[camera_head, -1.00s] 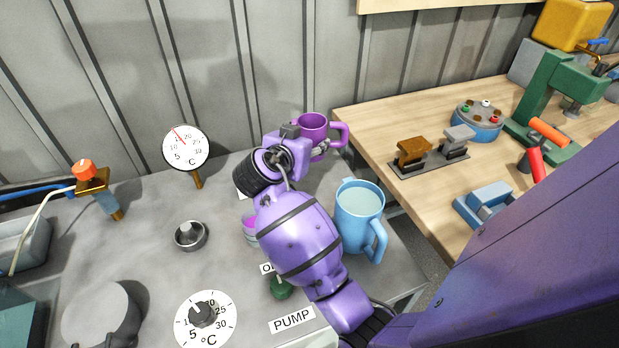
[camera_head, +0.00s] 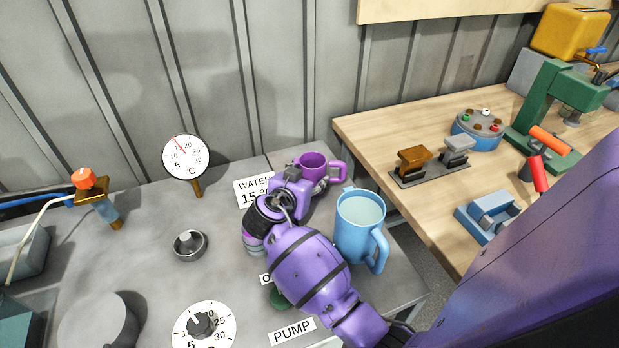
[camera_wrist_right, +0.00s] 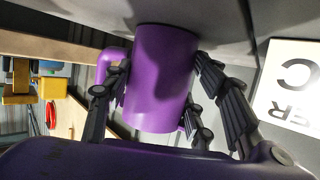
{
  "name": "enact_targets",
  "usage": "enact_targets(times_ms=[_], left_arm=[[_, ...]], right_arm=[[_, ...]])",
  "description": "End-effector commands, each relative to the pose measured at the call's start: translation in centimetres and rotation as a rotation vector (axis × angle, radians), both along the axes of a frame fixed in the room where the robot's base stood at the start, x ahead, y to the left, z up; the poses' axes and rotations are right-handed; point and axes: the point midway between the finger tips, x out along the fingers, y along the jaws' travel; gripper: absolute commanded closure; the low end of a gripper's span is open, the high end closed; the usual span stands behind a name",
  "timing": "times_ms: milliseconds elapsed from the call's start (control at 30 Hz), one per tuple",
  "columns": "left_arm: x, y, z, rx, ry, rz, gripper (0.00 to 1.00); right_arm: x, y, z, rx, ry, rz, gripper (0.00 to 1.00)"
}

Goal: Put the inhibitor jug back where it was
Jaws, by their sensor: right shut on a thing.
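A purple jug (camera_head: 312,164) with a side handle stands upright at the back right corner of the grey bench. My right gripper (camera_head: 318,184) is shut around its body. In the right wrist view the purple jug (camera_wrist_right: 160,80) sits between the black fingers (camera_wrist_right: 158,88), its base at or very near the grey surface; I cannot tell if it touches. No label shows on the jug, so I cannot read whether it is the inhibitor one. My left gripper is out of view.
A light-blue jug (camera_head: 358,222) with liquid stands close right of my right arm. A partly hidden vessel (camera_head: 252,240) is behind my wrist. A wooden bench (camera_head: 385,135) lies right.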

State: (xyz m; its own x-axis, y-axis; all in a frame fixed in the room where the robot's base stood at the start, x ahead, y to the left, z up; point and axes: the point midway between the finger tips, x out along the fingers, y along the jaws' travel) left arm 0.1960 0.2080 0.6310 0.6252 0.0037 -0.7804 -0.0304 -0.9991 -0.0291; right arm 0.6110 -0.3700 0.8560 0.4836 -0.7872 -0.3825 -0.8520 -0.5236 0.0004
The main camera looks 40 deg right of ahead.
Motion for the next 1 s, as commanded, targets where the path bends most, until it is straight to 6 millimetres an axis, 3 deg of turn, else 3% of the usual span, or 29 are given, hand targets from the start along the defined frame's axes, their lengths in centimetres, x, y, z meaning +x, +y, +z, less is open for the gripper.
enact_targets(times_ms=[67,100,233,633,1000], left_arm=[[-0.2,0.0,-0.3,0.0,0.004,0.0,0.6],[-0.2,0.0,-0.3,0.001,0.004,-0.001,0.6],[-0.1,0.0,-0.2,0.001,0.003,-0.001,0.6],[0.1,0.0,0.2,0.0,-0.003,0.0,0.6],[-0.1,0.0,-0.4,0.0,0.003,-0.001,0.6]], right_arm=[[0.0,0.0,-0.3,0.0,0.0,0.0,0.86],[0.0,0.0,-0.4,0.0,0.002,-0.001,0.47],[0.0,0.0,-0.3,0.0,0.001,0.0,0.3],[0.0,0.1,0.3,0.001,-0.001,0.001,0.3],[-3.5,5.8,2.6,0.005,0.0,0.0,0.3]])
